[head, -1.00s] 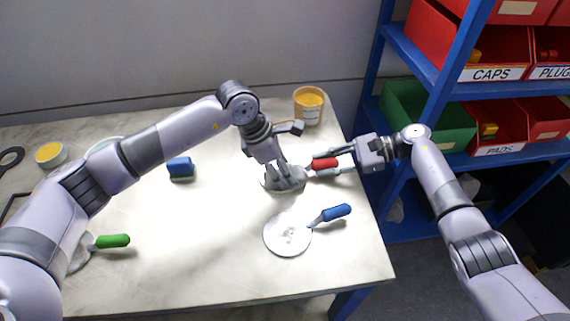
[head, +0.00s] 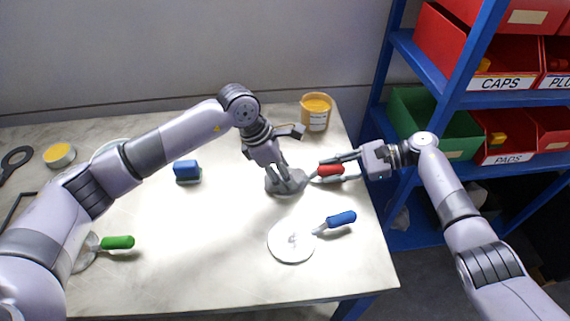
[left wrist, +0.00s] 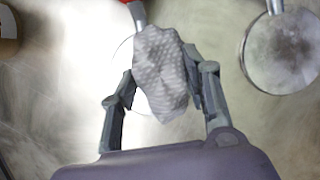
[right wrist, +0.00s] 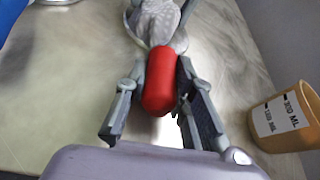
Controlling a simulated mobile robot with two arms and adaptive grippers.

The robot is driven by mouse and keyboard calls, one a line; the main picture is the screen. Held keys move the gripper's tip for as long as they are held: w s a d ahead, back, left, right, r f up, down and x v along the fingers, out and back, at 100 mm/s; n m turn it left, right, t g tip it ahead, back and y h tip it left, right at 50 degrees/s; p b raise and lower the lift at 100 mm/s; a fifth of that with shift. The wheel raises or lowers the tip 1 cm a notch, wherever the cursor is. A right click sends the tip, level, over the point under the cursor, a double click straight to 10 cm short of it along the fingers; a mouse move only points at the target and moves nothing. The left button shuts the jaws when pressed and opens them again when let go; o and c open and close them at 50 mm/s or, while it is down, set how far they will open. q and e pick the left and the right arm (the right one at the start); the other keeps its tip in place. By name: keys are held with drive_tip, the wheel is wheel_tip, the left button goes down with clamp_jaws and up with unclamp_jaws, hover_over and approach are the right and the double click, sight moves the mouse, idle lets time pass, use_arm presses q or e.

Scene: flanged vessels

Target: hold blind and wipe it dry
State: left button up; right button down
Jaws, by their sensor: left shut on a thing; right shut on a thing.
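A blind with a red handle (head: 330,171) is held over the table by my right gripper (head: 338,170), which is shut on the handle. The handle also shows between the fingers in the right wrist view (right wrist: 160,82). My left gripper (head: 281,178) is shut on a crumpled grey cloth (head: 291,186), which lies against the blind's disc. In the left wrist view the cloth (left wrist: 162,72) covers much of the disc, and a bright edge shows at its left. The covered part of the disc is hidden, so I cannot tell how wet it is.
A blue-handled blind (head: 291,242) lies in front, and a green-handled one (head: 118,242) at left. A blue block (head: 187,171), a yellow cup (head: 316,113) and a tin (head: 59,156) stand on the table (head: 200,285). A blue shelf (head: 428,72) with bins is at right.

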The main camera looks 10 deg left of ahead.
use_arm(q)
drive_tip(key=shift+s, duration=0.85)
drive_tip(key=shift+w+a, duration=0.35)
drive_tip(key=shift+w, duration=0.5)
drive_tip(key=shift+w+a, duration=0.3)
drive_tip(key=shift+w, duration=0.6)
drive_tip(key=shift+w+a, duration=0.35)
drive_tip(key=shift+w, duration=0.5)
drive_tip(key=shift+s+d, duration=0.15)
drive_tip(key=shift+s, duration=1.25)
drive_tip(key=shift+s+d, duration=0.15)
drive_tip(key=shift+s, duration=1.25)
drive_tip(key=shift+w+a, duration=0.35)
drive_tip(key=shift+w, duration=0.5)
drive_tip(key=shift+w+a, duration=0.35)
drive_tip(key=shift+w, duration=0.55)
drive_tip(key=shift+w+a, duration=0.35)
drive_tip(key=shift+w, duration=0.5)
drive_tip(key=shift+w+r, duration=0.15)
drive_tip(key=shift+r, duration=0.05)
wheel_tip(320, 180, up, 8)
drive_tip(key=shift+f, duration=0.15)
use_arm(e)
drive_tip(key=c, duration=1.3)
unclamp_jaws()
